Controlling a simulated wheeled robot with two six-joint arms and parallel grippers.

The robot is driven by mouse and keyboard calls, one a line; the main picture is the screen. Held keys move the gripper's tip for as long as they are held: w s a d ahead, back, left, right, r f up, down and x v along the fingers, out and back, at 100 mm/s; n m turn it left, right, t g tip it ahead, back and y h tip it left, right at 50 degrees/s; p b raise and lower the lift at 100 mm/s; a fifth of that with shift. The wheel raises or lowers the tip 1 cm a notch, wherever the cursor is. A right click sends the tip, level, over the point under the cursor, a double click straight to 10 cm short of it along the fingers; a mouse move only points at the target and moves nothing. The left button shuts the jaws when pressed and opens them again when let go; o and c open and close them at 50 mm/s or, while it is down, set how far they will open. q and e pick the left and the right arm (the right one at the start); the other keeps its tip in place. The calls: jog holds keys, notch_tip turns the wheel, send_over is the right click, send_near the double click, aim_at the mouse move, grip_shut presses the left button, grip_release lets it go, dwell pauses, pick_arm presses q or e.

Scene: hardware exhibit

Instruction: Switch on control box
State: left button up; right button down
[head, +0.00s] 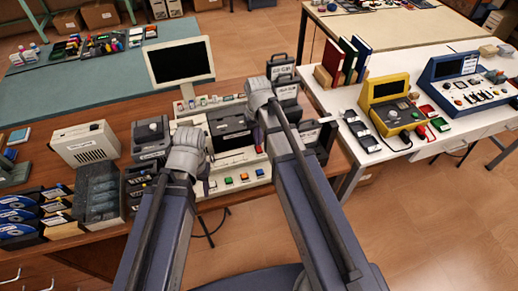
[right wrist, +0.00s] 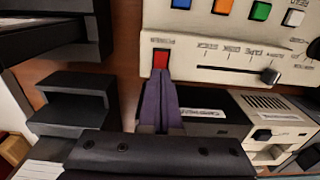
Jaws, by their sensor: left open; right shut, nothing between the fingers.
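A beige control box (head: 222,188) with coloured buttons stands on the brown table at the middle of the head view. In the right wrist view its panel (right wrist: 210,42) shows a red switch (right wrist: 161,57) in a corner, a row of white, blue, green and orange buttons, and a slider. My right gripper (right wrist: 160,77) is shut and empty, its purple fingertips right at the red switch's lower edge; I cannot tell whether they touch it. In the head view my right gripper (head: 259,138) is partly hidden by its arm. My left gripper (head: 204,172) is open, over the box's left part.
A monitor (head: 180,62) stands behind the box. A beige case (head: 85,144) and dark bins stand to the left. Black holders (right wrist: 75,105) lie beside the panel. A white table (head: 440,128) with yellow and blue devices is at right.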

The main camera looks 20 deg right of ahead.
pick_arm(q)
jog(key=shift+f+b, duration=0.45)
jog(key=shift+f, duration=0.05)
pick_arm(e)
jog(key=shift+f, duration=0.55)
pick_arm(q)
jog(key=shift+r, duration=0.2)
pick_arm(e)
jog(key=shift+r, duration=0.2)
notch_tip(320, 180, up, 7)
jog(key=p, duration=0.7)
pick_arm(q)
notch_tip(320, 180, up, 7)
jog(key=shift+f, duration=0.15)
pick_arm(e)
jog(key=shift+f, duration=0.1)
jog(key=s+a+n+h, duration=0.1)
jog(key=s+a+n, duration=0.2)
jog(key=s+a, duration=0.7)
jog(key=s, duration=0.4)
jog(key=shift+s+a, duration=0.15)
jog(key=shift+a, duration=0.1)
